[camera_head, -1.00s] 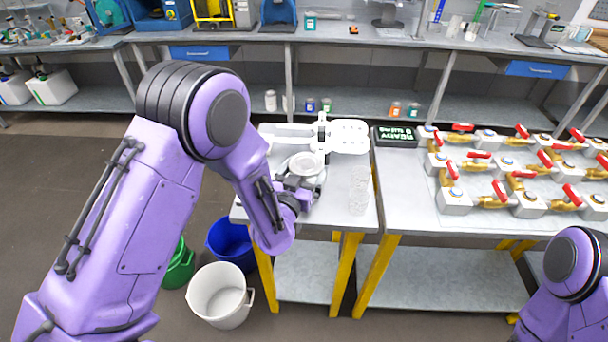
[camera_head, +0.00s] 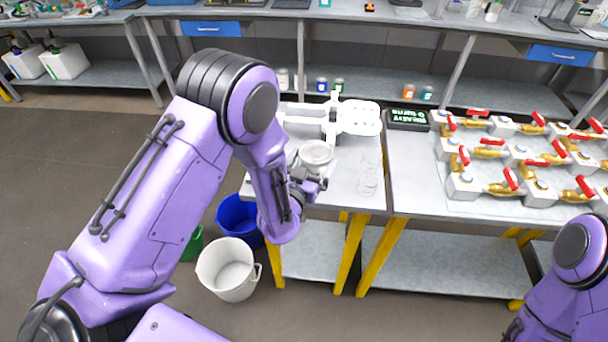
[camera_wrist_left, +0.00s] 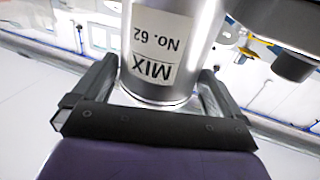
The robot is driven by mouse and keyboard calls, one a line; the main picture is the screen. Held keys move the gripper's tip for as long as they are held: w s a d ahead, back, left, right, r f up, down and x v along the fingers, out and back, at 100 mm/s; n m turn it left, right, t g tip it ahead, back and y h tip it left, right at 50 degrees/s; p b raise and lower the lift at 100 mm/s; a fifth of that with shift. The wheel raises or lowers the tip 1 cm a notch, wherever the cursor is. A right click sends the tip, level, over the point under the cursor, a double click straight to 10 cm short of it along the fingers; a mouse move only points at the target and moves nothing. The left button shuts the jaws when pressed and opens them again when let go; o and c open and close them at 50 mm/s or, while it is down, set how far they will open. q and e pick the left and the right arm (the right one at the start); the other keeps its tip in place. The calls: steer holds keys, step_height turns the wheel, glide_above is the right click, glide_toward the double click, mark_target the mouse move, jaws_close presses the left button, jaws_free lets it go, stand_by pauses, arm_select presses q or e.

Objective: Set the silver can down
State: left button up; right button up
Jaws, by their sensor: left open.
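The silver can (camera_head: 316,154) shows its round top in the head view, at the near part of the left table, just in front of a white device (camera_head: 357,118). In the left wrist view the can (camera_wrist_left: 165,50) fills the middle, with an upside-down label reading MIX No. 62. My left gripper (camera_head: 311,180) is at the can's near side. Its fingers stand open on either side of the can. The can's underside is hidden in the head view, so I cannot tell exactly what it rests on. My right gripper is not clearly visible.
A clear glass vessel (camera_head: 368,174) stands right of the can. A small display (camera_head: 408,117) and several red-handled valves (camera_head: 490,150) are on the right table. A white bucket (camera_head: 228,271) and a blue bucket (camera_head: 238,216) stand on the floor at left.

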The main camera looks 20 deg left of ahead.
arm_select(q)
steer(key=s+b, duration=0.3)
steer(key=s, duration=0.7)
steer(key=shift+s, duration=0.25)
